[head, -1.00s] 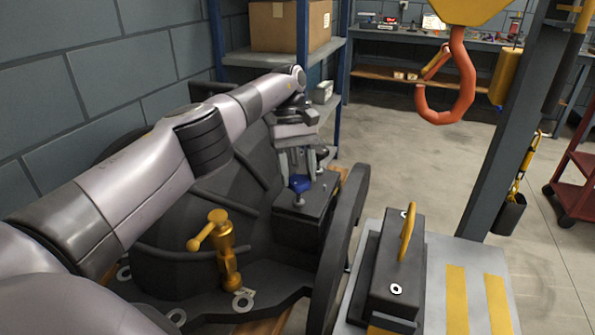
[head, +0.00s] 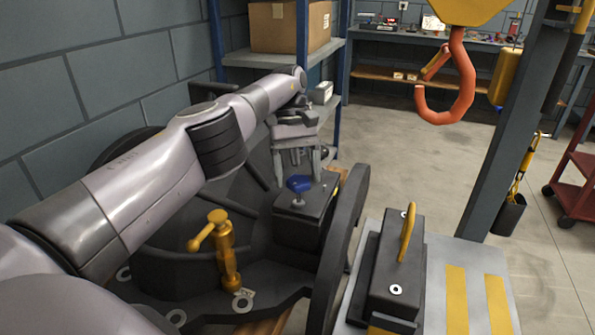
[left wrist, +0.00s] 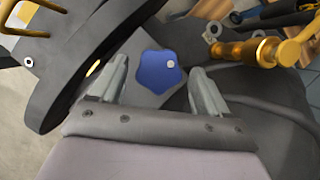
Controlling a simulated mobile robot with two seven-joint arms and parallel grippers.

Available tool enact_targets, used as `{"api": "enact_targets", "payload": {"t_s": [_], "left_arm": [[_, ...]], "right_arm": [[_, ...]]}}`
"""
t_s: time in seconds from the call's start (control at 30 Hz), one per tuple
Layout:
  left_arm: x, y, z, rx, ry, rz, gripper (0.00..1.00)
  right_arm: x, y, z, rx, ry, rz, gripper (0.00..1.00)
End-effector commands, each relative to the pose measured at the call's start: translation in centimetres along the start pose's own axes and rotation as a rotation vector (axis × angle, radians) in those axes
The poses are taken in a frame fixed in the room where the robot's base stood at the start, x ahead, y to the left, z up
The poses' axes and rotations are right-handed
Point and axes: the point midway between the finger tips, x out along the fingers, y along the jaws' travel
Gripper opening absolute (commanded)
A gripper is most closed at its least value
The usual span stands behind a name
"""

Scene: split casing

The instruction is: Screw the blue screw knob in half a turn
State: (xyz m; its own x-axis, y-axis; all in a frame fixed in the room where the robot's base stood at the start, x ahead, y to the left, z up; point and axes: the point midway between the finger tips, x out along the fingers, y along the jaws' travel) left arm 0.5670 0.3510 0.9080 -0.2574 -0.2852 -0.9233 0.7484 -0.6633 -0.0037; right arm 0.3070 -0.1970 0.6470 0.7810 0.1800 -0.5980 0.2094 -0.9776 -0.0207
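The blue screw knob (head: 299,184) stands upright on the dark block (head: 290,205) at the side of the casing. In the left wrist view the knob (left wrist: 160,72) is a rounded star shape with a pale dot near its edge. My left gripper (head: 298,166) is above and behind the knob in the head view. Its fingers (left wrist: 157,72) are spread wide, one on each side of the knob in the wrist view, with gaps between. It holds nothing. How deep the screw sits cannot be seen. My right gripper is not in view.
A yellow tap-like fitting (head: 222,250) rises from the casing flange, nearer than the knob. A dark block with a yellow handle (head: 406,234) sits on a striped plate to the right. An orange hook (head: 447,103) hangs at upper right. A blue-post shelf stands behind.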

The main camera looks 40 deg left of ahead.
Motion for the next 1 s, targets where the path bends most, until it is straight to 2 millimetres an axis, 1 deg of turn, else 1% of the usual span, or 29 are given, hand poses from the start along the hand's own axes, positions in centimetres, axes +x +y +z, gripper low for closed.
{"api": "enact_targets", "payload": {"t_s": [0.73,1.0], "left_arm": [[-0.11,-0.02,-0.04,-0.013,0.001,0.01,0.77],[-0.18,-0.11,-0.05,-0.111,0.001,0.052,0.77]], "right_arm": [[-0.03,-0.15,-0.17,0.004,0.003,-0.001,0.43],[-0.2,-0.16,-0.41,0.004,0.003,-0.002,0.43]]}}
